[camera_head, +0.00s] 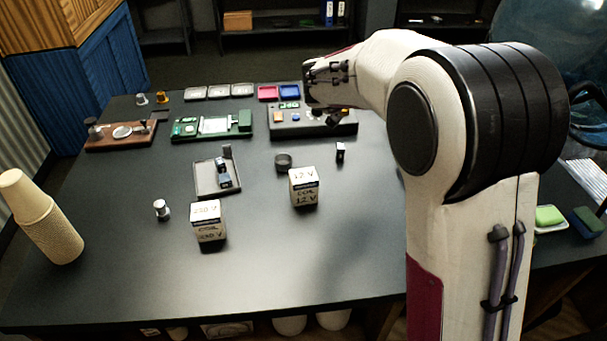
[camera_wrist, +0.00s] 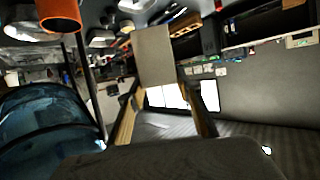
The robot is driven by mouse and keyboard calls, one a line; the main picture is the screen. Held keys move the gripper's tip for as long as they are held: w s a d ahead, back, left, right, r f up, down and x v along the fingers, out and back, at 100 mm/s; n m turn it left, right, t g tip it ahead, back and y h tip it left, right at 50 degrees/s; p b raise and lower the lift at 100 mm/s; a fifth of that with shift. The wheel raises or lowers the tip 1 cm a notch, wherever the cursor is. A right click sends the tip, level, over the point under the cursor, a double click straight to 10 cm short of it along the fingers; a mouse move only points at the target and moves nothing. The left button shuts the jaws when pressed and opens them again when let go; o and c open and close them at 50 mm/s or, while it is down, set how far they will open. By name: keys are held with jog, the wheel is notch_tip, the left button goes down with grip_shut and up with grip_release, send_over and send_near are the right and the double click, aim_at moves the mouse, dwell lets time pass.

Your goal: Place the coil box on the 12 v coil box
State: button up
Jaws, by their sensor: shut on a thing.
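The 12 V coil box (camera_head: 304,187), a white cube with a dark band and "12 V" lettering, stands upright on the table near the middle. A similar white 230 V coil box (camera_head: 208,221) stands to its left and nearer. My gripper (camera_head: 325,85) is raised over the back of the table, behind the 12 V coil box and apart from it. In the wrist view, my gripper (camera_wrist: 160,88) is shut on a plain grey-beige block (camera_wrist: 154,55). No lettering shows on the block, so I cannot tell whether it is a coil box. The head view does not show it clearly.
A grey tray (camera_head: 203,187) with small parts is left of the 12 V box. A dark round cup (camera_head: 283,161) and a small dark part (camera_head: 340,152) are behind it. The table front is clear.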

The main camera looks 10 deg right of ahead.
jog(key=shift+a+f+n+t+y, duration=0.35)
jog(key=shift+n+t+y, duration=0.15)
jog(key=shift+n+y, duration=0.2)
jog(key=shift+s+a+f+n+t+y, duration=1.2)
jog(key=shift+s+a+f+n+y, duration=1.05)
jog(key=shift+a+f+n+y, duration=1.65)
jog(key=s+a+r+n+g+y, duration=0.1)
jog(key=s+a+r+n+y, duration=0.2)
jog(key=s+a+r+y, duration=0.2)
jog(key=shift+s+a+r+n, duration=0.3)
jog(key=shift+s+a+r, duration=1.4)
jog(key=shift+a+r, duration=0.4)
